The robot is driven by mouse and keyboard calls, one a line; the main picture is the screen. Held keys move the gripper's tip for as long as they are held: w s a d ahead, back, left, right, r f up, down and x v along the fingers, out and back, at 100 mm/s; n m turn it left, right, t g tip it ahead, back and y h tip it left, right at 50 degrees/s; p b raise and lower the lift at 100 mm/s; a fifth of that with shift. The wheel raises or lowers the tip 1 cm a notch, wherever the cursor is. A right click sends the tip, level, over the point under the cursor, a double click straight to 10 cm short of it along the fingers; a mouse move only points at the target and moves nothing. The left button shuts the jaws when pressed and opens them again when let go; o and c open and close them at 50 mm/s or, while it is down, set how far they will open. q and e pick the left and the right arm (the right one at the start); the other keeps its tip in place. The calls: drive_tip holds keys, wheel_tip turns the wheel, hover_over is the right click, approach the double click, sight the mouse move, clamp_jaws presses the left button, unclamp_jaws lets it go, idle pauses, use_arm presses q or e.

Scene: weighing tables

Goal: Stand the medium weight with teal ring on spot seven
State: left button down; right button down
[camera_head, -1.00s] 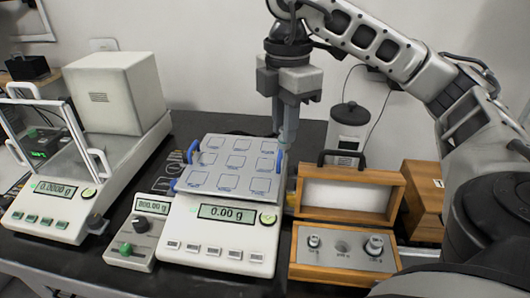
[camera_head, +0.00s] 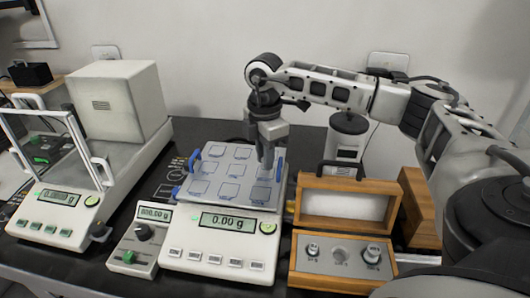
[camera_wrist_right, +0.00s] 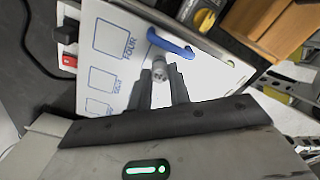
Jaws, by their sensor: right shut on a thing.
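My right gripper (camera_head: 267,158) is over the right part of the scale's white plate, pointing down. In the right wrist view its fingers (camera_wrist_right: 160,88) are shut on a small grey metal weight (camera_wrist_right: 160,68); no teal ring can be made out. The plate (camera_head: 206,171) has rows of outlined square spots and blue side handles. In the wrist view one spot's label reads FOUR (camera_wrist_right: 111,37); I cannot pick out spot seven. I cannot tell whether the held weight touches the plate. My left gripper is not in view.
The open wooden weight box (camera_head: 342,280) holds a weight (camera_head: 312,250) at left and another (camera_head: 373,254) at right, with an empty middle socket (camera_head: 340,256). The scale (camera_head: 217,250) reads 0.00 g. A glass-doored balance (camera_head: 50,215) stands left.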

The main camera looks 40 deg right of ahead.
drive_tip(key=shift+f, duration=0.1)
drive_tip(key=c, duration=1.7)
unclamp_jaws()
drive_tip(key=shift+f, duration=0.1)
drive_tip(key=o, duration=0.4)
wheel_tip(320, 180, up, 12)
drive_tip(key=shift+r+b, duration=0.25)
drive_tip(key=shift+b, duration=0.05)
